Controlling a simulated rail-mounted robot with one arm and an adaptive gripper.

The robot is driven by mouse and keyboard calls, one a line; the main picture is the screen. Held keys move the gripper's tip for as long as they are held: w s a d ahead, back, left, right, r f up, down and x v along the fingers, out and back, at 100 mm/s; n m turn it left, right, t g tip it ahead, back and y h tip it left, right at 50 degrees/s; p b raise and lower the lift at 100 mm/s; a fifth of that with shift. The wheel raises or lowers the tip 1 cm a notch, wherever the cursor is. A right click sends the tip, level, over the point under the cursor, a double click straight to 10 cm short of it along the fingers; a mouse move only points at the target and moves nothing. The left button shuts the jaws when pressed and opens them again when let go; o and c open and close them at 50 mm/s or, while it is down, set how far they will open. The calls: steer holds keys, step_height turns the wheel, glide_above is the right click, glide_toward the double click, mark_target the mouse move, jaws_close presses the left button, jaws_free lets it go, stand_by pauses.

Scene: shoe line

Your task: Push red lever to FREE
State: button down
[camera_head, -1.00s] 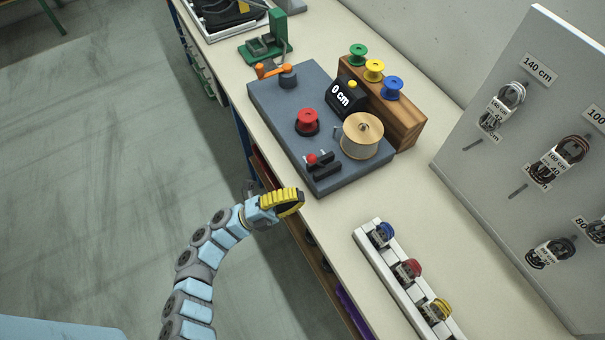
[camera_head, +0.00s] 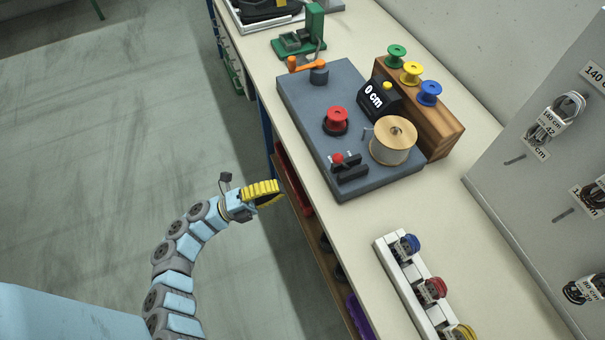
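The red lever (camera_head: 338,159) is a small red knob on a black clamp-like part at the near left corner of the grey machine plate (camera_head: 310,98). I cannot read any FREE mark there. My gripper (camera_head: 280,196), with yellow ribbed fingers, is beside the bench's front edge, to the left of and below the lever in the picture. It is clear of the machine and appears to hold nothing. Its fingers are seen from the side, so their opening is unclear.
A white rack (camera_head: 393,257) of coils lies nearer. Bare bench top (camera_head: 430,215) lies between rack and plate.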

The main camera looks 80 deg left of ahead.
mark_target(343, 164)
steer(key=b+x, duration=0.1)
steer(key=x, duration=1.2)
steer(key=shift+w+r, duration=0.2)
steer(key=shift+w, duration=0.1)
steer(key=shift+d+r+p, duration=0.1)
steer(key=shift+r+p, duration=0.05)
steer(key=shift+p, duration=0.2)
steer(key=shift+w+g+p, duration=0.1)
steer(key=shift+g+p, duration=0.2)
steer(key=shift+r, duration=0.1)
